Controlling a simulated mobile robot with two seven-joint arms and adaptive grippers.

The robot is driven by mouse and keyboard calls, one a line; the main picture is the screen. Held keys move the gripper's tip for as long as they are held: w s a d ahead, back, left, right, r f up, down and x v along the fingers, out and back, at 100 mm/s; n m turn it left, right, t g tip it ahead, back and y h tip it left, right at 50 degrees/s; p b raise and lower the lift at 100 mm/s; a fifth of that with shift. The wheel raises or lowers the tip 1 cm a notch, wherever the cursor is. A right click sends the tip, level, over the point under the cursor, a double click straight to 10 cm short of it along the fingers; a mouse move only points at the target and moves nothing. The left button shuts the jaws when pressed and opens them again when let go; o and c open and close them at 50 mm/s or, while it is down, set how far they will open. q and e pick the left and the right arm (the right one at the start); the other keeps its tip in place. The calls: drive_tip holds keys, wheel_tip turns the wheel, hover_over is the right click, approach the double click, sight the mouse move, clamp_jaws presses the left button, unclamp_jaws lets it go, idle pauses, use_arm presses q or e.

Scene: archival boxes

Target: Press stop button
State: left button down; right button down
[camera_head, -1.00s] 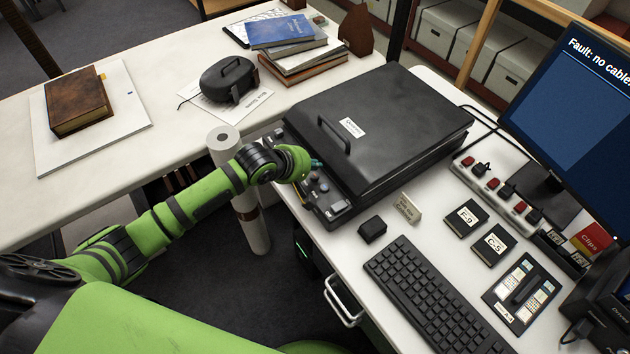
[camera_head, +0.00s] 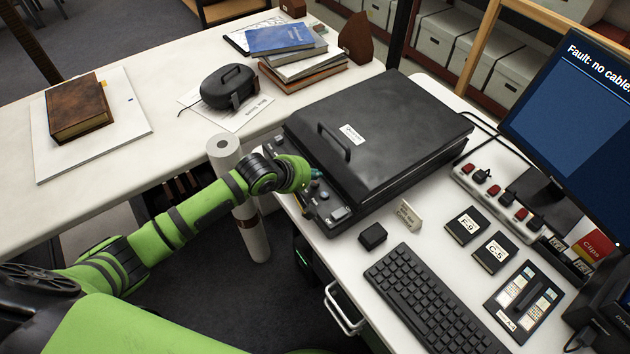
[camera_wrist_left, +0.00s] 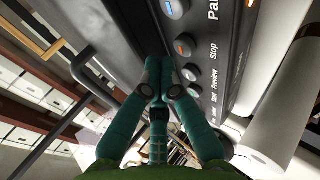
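The scanner's control panel (camera_head: 325,204) runs along the near left edge of the black scanner (camera_head: 375,135). In the left wrist view the panel (camera_wrist_left: 231,60) carries several round buttons in a row. The stop button (camera_wrist_left: 183,45) has an orange mark and stands beside the word "Stop". My left gripper (camera_head: 316,173) is over the panel in the head view. In the left wrist view its teal fingers (camera_wrist_left: 160,75) converge with their tips together, holding nothing visible, close to the button row. I cannot tell whether the tips touch the panel. My right gripper is not in view.
A white paper roll (camera_head: 250,210) stands beside my left forearm. A keyboard (camera_head: 440,300), a small black block (camera_head: 372,235) and a monitor (camera_head: 575,130) reading "Fault: no cable" are to the right. Books (camera_head: 290,50) and a black case (camera_head: 228,82) lie on the rear table.

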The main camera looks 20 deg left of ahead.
sight(313, 185)
use_arm(q)
drive_tip(key=shift+f, duration=0.2)
idle(0.5)
drive_tip(key=shift+f, duration=0.2)
drive_tip(key=shift+f, duration=0.6)
idle(0.8)
drive_tip(key=shift+r, duration=0.1)
drive_tip(key=shift+r+p, duration=0.85)
drive_tip(key=shift+p, duration=0.3)
wheel_tip(313, 185, up, 5)
drive_tip(key=p, duration=0.6)
